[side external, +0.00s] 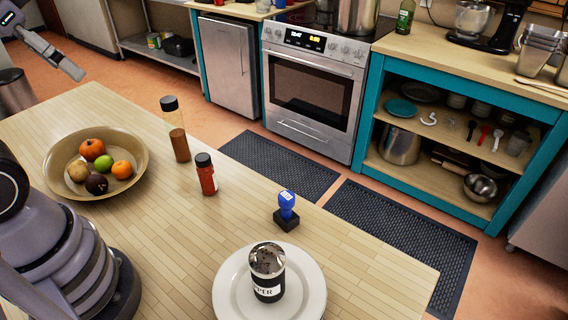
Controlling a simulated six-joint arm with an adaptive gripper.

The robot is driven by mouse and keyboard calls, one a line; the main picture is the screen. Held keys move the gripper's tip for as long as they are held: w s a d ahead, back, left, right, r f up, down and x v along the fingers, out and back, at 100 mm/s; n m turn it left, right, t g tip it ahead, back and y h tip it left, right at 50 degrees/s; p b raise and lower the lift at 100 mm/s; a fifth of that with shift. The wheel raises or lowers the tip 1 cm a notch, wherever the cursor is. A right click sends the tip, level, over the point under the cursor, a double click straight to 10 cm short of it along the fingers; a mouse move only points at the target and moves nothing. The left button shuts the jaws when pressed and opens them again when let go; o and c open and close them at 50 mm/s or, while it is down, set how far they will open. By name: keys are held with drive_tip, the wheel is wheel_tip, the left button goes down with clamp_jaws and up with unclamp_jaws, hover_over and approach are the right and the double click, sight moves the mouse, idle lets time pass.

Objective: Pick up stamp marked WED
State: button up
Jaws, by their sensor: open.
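A stamp (287,212) with a blue handle and a black base stands upright on the wooden table, right of the middle. It has a small white label on top; its lettering is too small to read. It is the only stamp I can make out. My gripper (66,67) is partly in view at the upper left, raised high and far from the stamp. One grey finger shows clearly, with nothing held; the rest is cut off by the picture edge.
A white plate (226,291) with a pepper tin (267,274) on it is close in front of the stamp. Left of it stand a red-brown spice bottle (206,175) and a taller shaker (175,130). A fruit bowl (57,176) is farther left. The table's far edge runs close behind the stamp.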

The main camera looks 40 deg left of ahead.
drive_tip(key=shift+c, duration=0.2)
drive_tip(key=w+d+f+n+g+h, duration=0.9)
drive_tip(key=w+d+f+h, duration=0.15)
drive_tip(key=f+h, duration=0.3)
drive_tip(key=w+f+n+t+h, duration=0.4)
drive_tip(key=w+f+n+t, duration=0.15)
drive_tip(key=f, duration=0.25)
drive_tip(key=n+t+y, duration=0.2)
drive_tip(key=n+t, duration=0.6)
drive_tip(key=n, duration=0.2)
approach(286, 199)
drive_tip(key=a, duration=0.2)
drive_tip(key=s+a, duration=0.1)
drive_tip(key=shift+a+g, duration=0.25)
drive_tip(key=shift+a, duration=0.1)
drive_tip(key=shift+w+d+f+y, duration=0.1)
drive_tip(key=shift+w+f+y, duration=0.05)
drive_tip(key=shift+f+y, duration=0.1)
drive_tip(key=x, duration=1.3)
drive_tip(key=shift+d+r, duration=0.1)
drive_tip(key=shift+d, duration=0.15)
